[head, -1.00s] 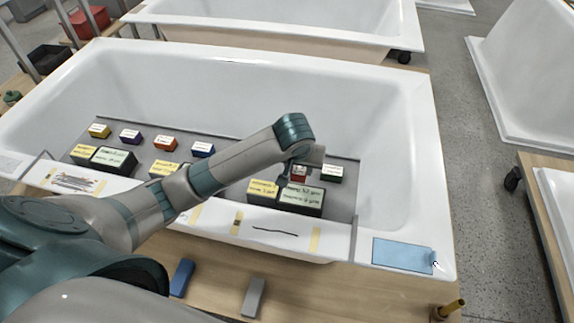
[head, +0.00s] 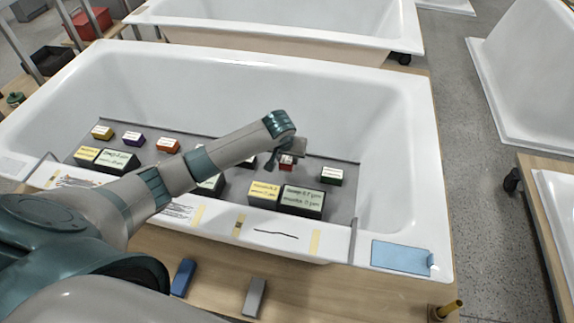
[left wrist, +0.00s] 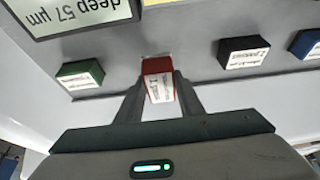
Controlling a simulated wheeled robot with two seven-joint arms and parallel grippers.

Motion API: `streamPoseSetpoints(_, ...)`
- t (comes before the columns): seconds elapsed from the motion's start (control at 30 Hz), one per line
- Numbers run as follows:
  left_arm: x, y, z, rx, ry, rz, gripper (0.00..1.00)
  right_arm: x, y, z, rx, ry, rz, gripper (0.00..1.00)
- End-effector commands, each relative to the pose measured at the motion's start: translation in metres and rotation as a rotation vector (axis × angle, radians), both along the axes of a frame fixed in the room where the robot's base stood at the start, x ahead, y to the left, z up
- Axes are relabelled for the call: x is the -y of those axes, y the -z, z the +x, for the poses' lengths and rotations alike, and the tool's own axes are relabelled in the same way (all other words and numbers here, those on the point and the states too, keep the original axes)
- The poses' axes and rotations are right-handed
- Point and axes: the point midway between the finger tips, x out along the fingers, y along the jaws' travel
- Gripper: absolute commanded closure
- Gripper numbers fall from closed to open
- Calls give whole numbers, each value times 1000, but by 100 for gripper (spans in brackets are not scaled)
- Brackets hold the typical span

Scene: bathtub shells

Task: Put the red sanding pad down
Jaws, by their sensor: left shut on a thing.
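The red sanding pad (head: 287,162) has a white label. In the left wrist view the red pad (left wrist: 158,68) sits between the two fingertips of my left gripper (left wrist: 158,92), which is shut on it. In the head view my left gripper (head: 279,160) is over the back part of the grey tray (head: 345,200) inside the near bathtub. It partly hides the pad. I cannot tell whether the pad touches the tray. My right gripper is not in view.
A green block (head: 331,175) stands right of the pad, and a black block (head: 249,163) is close on its left. Larger yellow (head: 263,193) and dark green (head: 301,202) labelled blocks stand in front. A blue cloth (head: 400,257) lies on the tub's rim.

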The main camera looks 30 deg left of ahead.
Motion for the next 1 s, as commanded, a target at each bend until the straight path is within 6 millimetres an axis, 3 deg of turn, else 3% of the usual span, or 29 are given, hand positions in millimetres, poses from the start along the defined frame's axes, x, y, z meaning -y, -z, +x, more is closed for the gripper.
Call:
streamPoseSetpoints(0.17,0,5,0,-2,0,-1,87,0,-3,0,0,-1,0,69)
streamPoseSetpoints(0.5,0,39,-1,0,0,1,87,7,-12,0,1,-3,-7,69)
streamPoseSetpoints(0.9,0,43,-1,0,0,0,87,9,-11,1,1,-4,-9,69)
streamPoseSetpoints(0.93,0,43,-1,0,0,0,64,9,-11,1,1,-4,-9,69)
streamPoseSetpoints(1.0,0,43,0,0,0,0,47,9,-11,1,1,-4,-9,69)
